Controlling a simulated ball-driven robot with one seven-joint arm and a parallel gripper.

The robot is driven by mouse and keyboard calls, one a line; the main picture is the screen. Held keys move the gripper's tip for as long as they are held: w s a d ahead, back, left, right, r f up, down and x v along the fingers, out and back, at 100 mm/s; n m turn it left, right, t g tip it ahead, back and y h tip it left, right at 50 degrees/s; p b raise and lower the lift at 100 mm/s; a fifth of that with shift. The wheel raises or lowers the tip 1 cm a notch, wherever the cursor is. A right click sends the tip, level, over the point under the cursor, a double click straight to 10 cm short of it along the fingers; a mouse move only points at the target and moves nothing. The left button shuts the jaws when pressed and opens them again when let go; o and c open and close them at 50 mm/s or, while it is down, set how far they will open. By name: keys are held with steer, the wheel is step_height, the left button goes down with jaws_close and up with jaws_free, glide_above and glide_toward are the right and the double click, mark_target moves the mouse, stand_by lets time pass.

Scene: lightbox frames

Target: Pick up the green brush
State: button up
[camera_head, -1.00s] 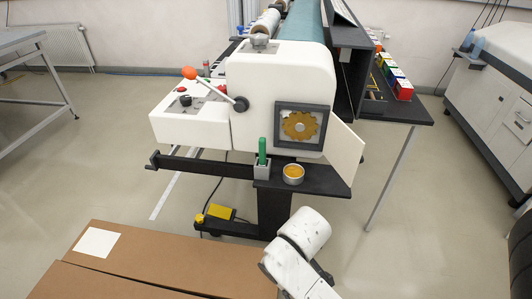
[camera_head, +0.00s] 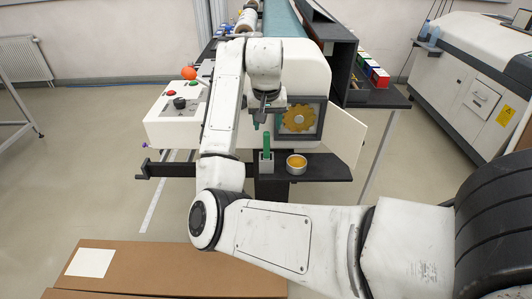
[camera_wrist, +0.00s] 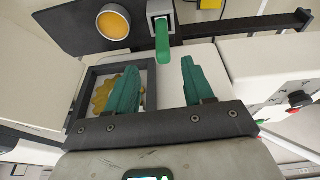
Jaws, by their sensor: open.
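The green brush (camera_head: 267,144) stands upright in a small grey square holder (camera_head: 266,165) on the dark shelf at the front of the machine. In the wrist view the brush (camera_wrist: 162,42) rises from its holder (camera_wrist: 158,14) near the top middle. My gripper (camera_head: 262,122) hangs just above the brush in the head view. In the wrist view my gripper (camera_wrist: 160,66) shows two teal fingers, apart and empty. The brush end lies roughly between the fingertips in that picture, apart from both. How far off it is in depth is hard to tell.
A round tin with yellow contents (camera_head: 296,164) stands right of the holder on the shelf. Behind is a framed window with a golden gear (camera_head: 298,118). A white flap (camera_head: 344,140) sticks out at the right. A control panel (camera_head: 178,118) is at the left.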

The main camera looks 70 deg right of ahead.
mark_target(266, 141)
steer(key=x, duration=1)
steer(key=shift+w, duration=0.3)
jaws_close()
